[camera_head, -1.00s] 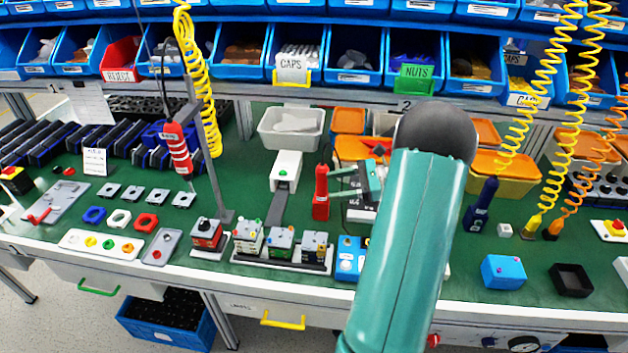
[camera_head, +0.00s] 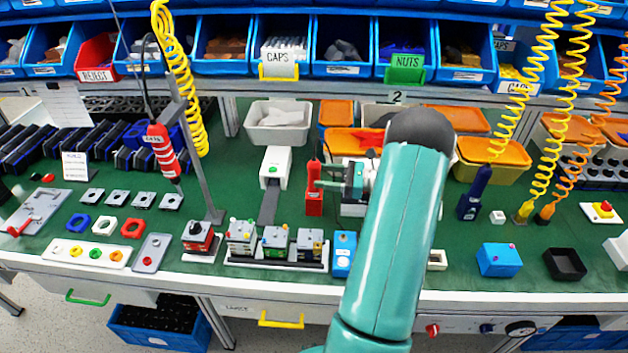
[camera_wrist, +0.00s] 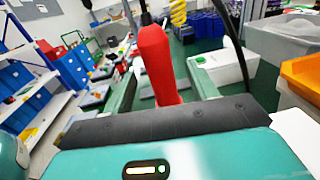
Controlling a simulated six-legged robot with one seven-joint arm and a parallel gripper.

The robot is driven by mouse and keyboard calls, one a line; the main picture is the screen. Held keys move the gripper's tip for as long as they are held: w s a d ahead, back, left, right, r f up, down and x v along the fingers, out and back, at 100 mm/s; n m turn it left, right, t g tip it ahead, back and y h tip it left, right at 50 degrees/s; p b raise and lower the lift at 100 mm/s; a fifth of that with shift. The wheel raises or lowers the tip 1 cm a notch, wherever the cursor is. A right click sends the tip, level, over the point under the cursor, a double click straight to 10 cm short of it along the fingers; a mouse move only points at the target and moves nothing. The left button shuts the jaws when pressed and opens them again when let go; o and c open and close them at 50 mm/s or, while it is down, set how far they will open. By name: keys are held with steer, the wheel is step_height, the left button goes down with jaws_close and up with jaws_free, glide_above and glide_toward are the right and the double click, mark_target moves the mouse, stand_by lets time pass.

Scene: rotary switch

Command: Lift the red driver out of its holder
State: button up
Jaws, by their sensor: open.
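The red driver (camera_head: 314,172) stands upright in its red holder (camera_head: 314,205) on the green bench, left of my gripper. My gripper (camera_head: 322,185) reaches in from the right at the driver's height. In the wrist view the driver's red handle (camera_wrist: 157,60) stands between my two open fingers (camera_wrist: 160,88), with a finger on each side. Its lower end is hidden there behind the dark edge of my gripper. I cannot tell whether either finger touches the handle.
A white unit (camera_head: 274,166) stands left of the driver. Small block assemblies (camera_head: 276,245) sit in front, and a blue box (camera_head: 343,252) lies near the bench edge. A red-and-white tool (camera_head: 163,150) hangs at left.

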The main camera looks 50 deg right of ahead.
steer(key=x, duration=0.5)
steer(key=shift+w+a, duration=0.1)
steer(key=shift+a, duration=0.05)
jaws_close()
